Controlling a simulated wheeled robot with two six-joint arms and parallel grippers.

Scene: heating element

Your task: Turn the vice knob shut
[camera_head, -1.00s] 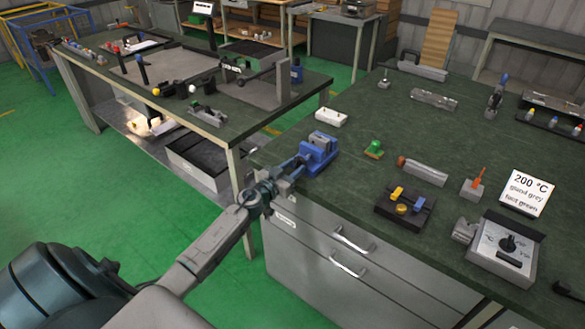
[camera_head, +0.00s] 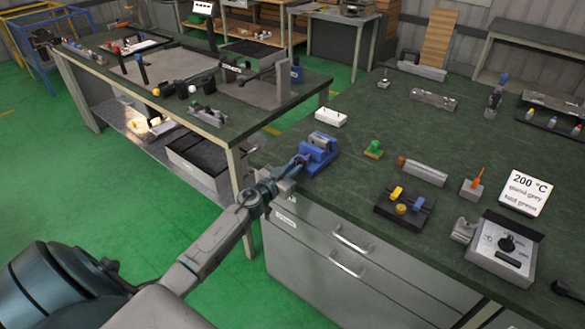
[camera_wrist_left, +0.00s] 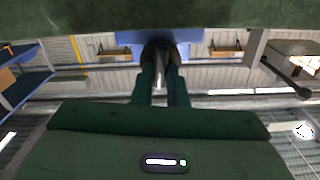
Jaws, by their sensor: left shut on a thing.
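The blue vice (camera_head: 320,150) stands at the near left corner of the right-hand green worktop. My left arm reaches it from the lower left, and my left gripper (camera_head: 300,163) is at its near side. In the left wrist view the two dark fingers of my left gripper (camera_wrist_left: 160,72) are shut on a small grey part, the vice knob (camera_wrist_left: 158,60). The blue vice body (camera_wrist_left: 185,38) shows just beyond the fingertips. The fingers cover much of the knob, and its turn angle cannot be read. My right gripper is not in view.
A white block (camera_head: 331,117) lies behind the vice and a green piece (camera_head: 374,148) to its right. A dark tray with yellow and blue parts (camera_head: 402,205) and a grey box with a dial (camera_head: 503,250) stand further right. Drawers (camera_head: 350,262) are below the worktop.

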